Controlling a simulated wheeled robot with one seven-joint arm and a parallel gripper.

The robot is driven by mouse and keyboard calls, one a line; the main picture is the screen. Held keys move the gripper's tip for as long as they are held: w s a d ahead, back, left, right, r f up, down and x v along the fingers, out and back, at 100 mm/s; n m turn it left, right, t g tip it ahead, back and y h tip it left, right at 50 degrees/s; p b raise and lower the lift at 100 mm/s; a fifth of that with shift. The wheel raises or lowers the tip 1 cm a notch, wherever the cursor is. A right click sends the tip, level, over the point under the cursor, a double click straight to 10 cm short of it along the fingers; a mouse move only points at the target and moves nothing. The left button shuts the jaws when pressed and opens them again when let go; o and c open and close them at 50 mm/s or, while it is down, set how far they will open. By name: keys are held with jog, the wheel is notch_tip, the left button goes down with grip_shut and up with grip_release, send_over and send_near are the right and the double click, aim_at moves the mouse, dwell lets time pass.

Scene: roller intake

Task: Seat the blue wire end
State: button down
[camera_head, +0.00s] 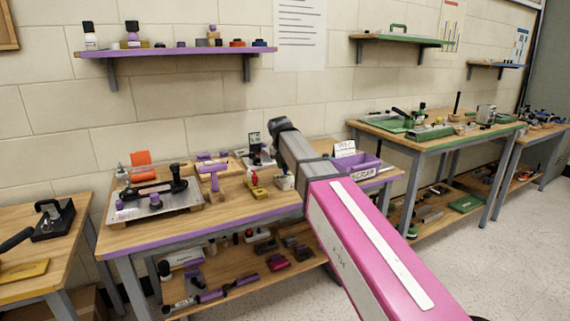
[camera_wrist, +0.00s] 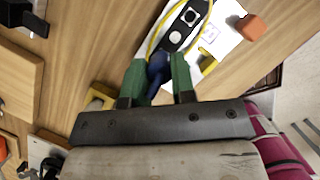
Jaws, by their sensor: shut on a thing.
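My gripper (camera_wrist: 159,80) shows in the wrist view with its two green fingers on either side of a dark blue piece, the blue wire end (camera_wrist: 158,69). It is shut on this piece. A yellow wire (camera_wrist: 154,32) curves close beside the blue end; where the two join I cannot tell. Just beyond the fingertips lies a black unit (camera_wrist: 183,28) with a white square and round spots, on a white plate (camera_wrist: 224,38). Whether the blue end touches the black unit is unclear. In the head view my arm hides the gripper and the wire end.
An orange block (camera_wrist: 251,27) and a yellow piece (camera_wrist: 208,61) lie near the plate. A yellow part (camera_wrist: 100,97) sits left of the fingers. In the head view the purple-edged bench (camera_head: 243,209) carries a purple bin (camera_head: 362,164) and a metal plate with a black handle (camera_head: 154,190).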

jog(key=shift+f, duration=0.25)
jog(key=c, duration=0.9)
grip_release()
jog(key=shift+o, duration=0.2)
